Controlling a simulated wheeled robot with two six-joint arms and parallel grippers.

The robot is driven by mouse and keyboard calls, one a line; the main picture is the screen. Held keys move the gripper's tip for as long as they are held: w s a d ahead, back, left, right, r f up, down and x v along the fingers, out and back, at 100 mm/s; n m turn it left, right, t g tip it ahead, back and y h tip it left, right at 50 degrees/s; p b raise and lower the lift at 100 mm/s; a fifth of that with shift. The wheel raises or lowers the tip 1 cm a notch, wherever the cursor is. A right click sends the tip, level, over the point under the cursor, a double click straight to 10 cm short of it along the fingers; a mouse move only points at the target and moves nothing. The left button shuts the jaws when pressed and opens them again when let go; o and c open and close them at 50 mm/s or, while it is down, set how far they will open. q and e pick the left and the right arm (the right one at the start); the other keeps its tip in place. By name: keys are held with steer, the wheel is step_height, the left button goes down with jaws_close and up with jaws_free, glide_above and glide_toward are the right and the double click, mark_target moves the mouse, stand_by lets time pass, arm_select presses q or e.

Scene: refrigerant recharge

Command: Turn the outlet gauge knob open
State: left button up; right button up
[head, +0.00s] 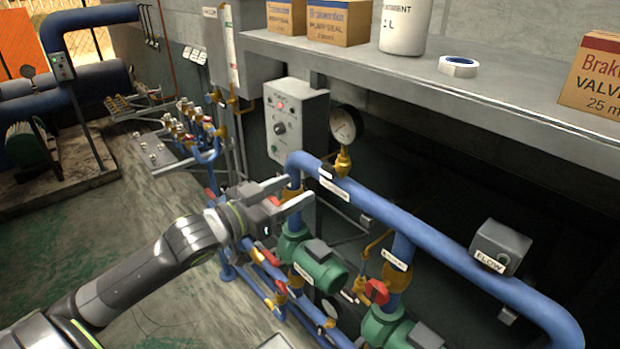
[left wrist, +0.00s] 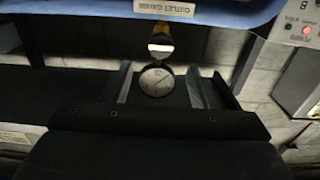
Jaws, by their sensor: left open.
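The outlet gauge (head: 346,124) is a round white dial standing on a brass fitting (head: 343,161) above the blue pipe. A white label (head: 335,190) is on the pipe below it. My left gripper (head: 301,191) is open and empty, left of the fitting and near the pipe bend. In the left wrist view the gauge dial (left wrist: 156,82) appears between the open fingers (left wrist: 160,88), and the brass fitting with a pale, shiny front (left wrist: 161,45) appears above it, below the label (left wrist: 164,8). I see no contact with the fitting. The knob's exact shape is unclear. My right gripper is not in view.
A grey control box (head: 296,120) with a red light stands behind the pipe. A grey shelf (head: 480,85) with boxes overhangs the gauge. Green pumps (head: 312,262) and red-handled valves (head: 376,291) lie below. A flow box (head: 500,247) sits at right.

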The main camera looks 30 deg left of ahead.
mark_target(326, 173)
arm_select(q)
steer(key=b+x, duration=0.6)
steer(key=x, duration=0.2)
steer(key=shift+w+f+b, duration=0.1)
steer(key=shift+f+b, duration=0.1)
steer(key=shift+b, duration=0.1)
steer(key=shift+r+p, duration=0.15)
steer(key=shift+p, duration=0.15)
steer(key=shift+c, duration=1.3)
steer(key=c, duration=0.7)
steer(key=shift+r+n+p, duration=0.1)
steer(key=shift+n+p, duration=0.2)
steer(key=shift+p, duration=0.4)
steer(key=n+p, duration=0.3)
steer(key=p, duration=0.1)
steer(key=shift+n+p, duration=0.35)
steer(key=shift+n, duration=0.05)
